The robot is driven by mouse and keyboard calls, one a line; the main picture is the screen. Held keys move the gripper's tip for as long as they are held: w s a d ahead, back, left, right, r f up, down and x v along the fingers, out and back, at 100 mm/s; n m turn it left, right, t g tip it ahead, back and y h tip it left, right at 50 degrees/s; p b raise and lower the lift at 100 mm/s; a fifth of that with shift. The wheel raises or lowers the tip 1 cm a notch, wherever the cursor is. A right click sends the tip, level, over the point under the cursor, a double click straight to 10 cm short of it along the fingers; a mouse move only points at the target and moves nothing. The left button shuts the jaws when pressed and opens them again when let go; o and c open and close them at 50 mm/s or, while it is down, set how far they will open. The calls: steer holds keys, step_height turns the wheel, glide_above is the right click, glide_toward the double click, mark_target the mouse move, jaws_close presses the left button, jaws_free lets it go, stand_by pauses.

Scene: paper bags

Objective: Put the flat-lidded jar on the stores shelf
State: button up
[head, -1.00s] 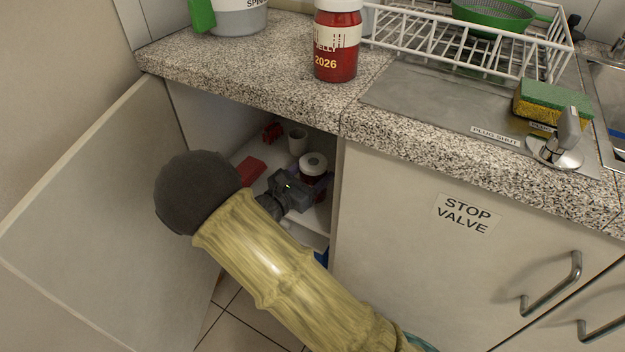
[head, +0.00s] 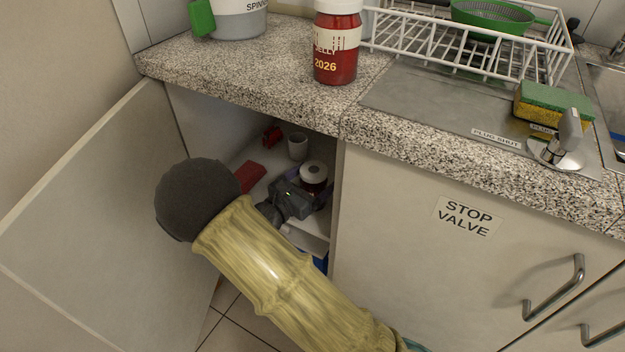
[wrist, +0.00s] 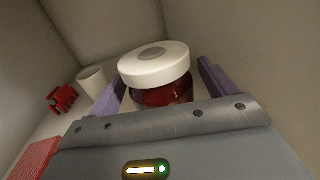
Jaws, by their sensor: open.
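A jar with a flat white lid and dark red contents (head: 313,173) stands upright on a shelf inside the open cupboard. In the wrist view the jar (wrist: 155,64) has a grey disc on its lid and stands between my fingers. My gripper (head: 308,186) is open, with one purple finger on each side of the jar; in the wrist view my gripper (wrist: 163,85) shows a gap at the right finger. Contact on the left cannot be told. The jar's lower part is hidden by the gripper body. A larger red jelly jar marked 2026 (head: 337,45) stands on the counter.
A white cup (head: 298,146), a red toothed object (head: 272,135) and a flat red item (head: 249,176) share the cupboard shelf. The open door (head: 95,215) is at left, the counter edge (head: 240,108) above. A dish rack (head: 470,45) and sponge (head: 552,103) sit on the counter.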

steer(key=p+v, duration=0.4)
steer(key=v, duration=0.8)
steer(key=shift+p, duration=0.35)
steer(key=shift+s, duration=0.1)
